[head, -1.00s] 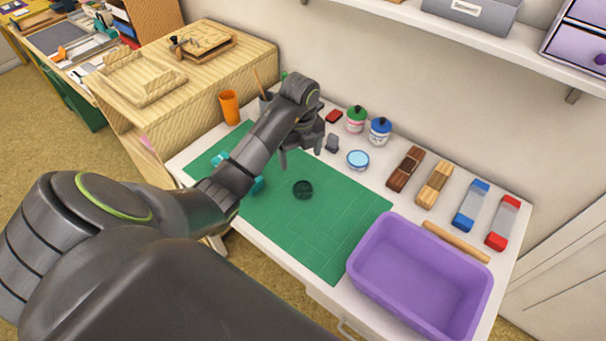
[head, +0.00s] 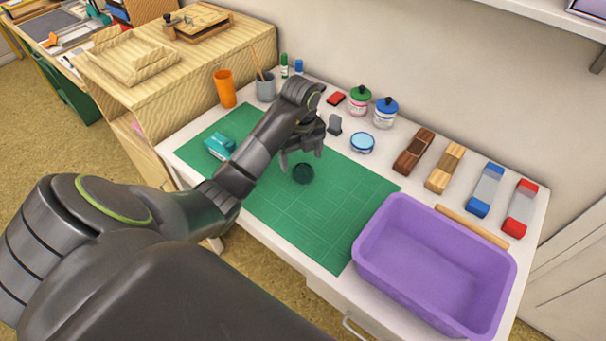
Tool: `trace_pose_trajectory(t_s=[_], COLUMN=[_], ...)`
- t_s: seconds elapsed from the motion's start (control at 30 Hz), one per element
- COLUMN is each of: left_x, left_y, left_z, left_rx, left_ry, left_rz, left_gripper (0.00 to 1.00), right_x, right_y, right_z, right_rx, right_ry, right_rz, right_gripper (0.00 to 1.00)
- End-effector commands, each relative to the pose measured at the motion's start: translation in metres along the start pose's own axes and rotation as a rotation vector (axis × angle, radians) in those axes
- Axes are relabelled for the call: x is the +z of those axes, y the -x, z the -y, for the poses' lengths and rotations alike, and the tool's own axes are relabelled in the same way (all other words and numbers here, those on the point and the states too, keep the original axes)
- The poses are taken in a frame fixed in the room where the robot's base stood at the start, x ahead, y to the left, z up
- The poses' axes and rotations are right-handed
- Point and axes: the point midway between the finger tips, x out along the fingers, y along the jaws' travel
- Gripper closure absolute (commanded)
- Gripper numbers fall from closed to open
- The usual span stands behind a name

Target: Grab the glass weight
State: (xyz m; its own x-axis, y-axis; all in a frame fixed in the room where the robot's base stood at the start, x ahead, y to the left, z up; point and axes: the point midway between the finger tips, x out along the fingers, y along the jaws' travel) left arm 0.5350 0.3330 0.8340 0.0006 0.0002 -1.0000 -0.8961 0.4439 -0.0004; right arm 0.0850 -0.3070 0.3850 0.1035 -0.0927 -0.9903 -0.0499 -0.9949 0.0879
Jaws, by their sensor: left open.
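My left gripper (head: 301,162) is open and empty, fingers pointing down, just above and behind the weight in the head view. The fingers seem apart from the weight, though the exact height is hard to tell. My right gripper is not in view.
A purple bin (head: 365,255) stands at the table's right front. A teal item (head: 220,147) lies on the mat's left. A light blue round tin (head: 362,142), ink bottles (head: 385,112) and several blocks (head: 414,151) line the back. The mat's front is clear.

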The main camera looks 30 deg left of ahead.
Motion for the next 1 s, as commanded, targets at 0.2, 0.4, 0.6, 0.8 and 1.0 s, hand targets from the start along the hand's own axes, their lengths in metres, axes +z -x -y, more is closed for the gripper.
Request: trace_pose_trajectory(t_s=[0.2, 0.4, 0.6, 0.8, 1.0], left_x=[-0.002, -0.002, -0.002, -0.002, -0.002], left_y=[-0.028, -0.047, -0.048, -0.048, -0.048], left_z=[0.004, 0.004, 0.004, 0.004, 0.004], left_rx=[0.001, 0.002, 0.001, 0.001, 0.001], left_ry=[0.000, 0.001, 0.000, 0.000, 0.000], left_rz=[-0.001, -0.002, -0.001, 0.000, 0.000], left_gripper=[0.20, 0.20, 0.20, 0.45, 0.72], right_x=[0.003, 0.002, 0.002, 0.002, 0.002], right_y=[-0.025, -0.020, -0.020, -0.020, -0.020], right_z=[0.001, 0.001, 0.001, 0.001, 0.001], right_rx=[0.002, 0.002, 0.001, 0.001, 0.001], right_ry=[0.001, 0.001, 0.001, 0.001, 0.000], right_rz=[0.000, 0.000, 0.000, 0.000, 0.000], right_gripper=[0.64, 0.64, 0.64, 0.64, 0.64])
